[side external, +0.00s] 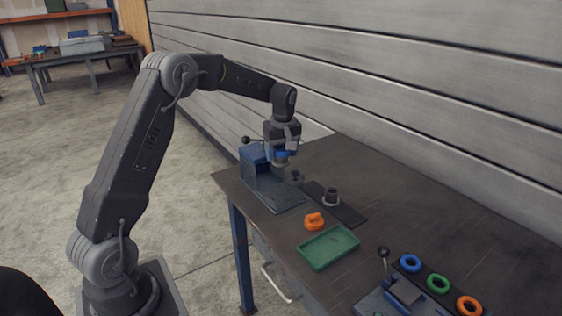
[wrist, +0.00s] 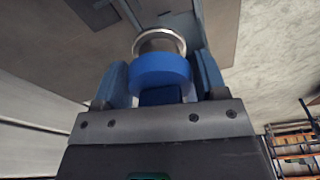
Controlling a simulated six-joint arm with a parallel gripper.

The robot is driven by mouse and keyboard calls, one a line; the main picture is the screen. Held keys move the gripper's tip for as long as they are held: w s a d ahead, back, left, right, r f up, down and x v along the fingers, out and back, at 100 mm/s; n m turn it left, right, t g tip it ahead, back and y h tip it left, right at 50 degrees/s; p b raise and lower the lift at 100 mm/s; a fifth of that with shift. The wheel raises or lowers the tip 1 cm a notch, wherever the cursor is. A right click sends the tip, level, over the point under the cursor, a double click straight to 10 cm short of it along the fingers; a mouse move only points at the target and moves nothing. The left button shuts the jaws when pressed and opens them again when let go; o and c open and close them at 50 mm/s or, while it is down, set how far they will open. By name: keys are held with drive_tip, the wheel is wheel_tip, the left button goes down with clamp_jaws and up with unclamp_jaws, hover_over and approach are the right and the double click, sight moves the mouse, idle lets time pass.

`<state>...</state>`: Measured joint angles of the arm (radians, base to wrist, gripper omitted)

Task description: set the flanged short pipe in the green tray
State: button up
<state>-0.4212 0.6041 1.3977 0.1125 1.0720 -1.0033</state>
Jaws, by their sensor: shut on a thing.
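My gripper (side external: 281,154) is shut on a short metal piece with a blue collar (wrist: 160,72) and a pale, wide rim (wrist: 160,38). It holds the piece above the base of the blue fixture (side external: 262,180). A grey short pipe with a pale flange at its foot (side external: 332,197) stands upright on a dark mat, to the right of my gripper. I cannot tell for sure which of the two is the task's flanged short pipe. The green tray (side external: 329,258) lies empty on the bench, in front and to the right of my gripper.
An orange part (side external: 314,221) sits between the fixture and the tray. The dark mat (side external: 350,215) lies behind it. A lever fixture (side external: 397,294) and blue, green and orange rings (side external: 438,283) are at the front right. The bench's back right is clear.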

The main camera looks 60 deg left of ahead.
drive_tip(key=shift+r, duration=2.05)
drive_tip(key=shift+d, duration=0.1)
drive_tip(key=s+d+f, duration=0.1)
drive_tip(key=d+f, duration=0.1)
drive_tip(key=d, duration=1)
drive_tip(key=s+d+f, duration=0.1)
drive_tip(key=d+f, duration=0.1)
drive_tip(key=d, duration=1)
drive_tip(key=shift+d, duration=0.3)
drive_tip(key=shift+f, duration=0.1)
drive_tip(key=shift+f, duration=1.05)
drive_tip(key=shift+f, duration=3.8)
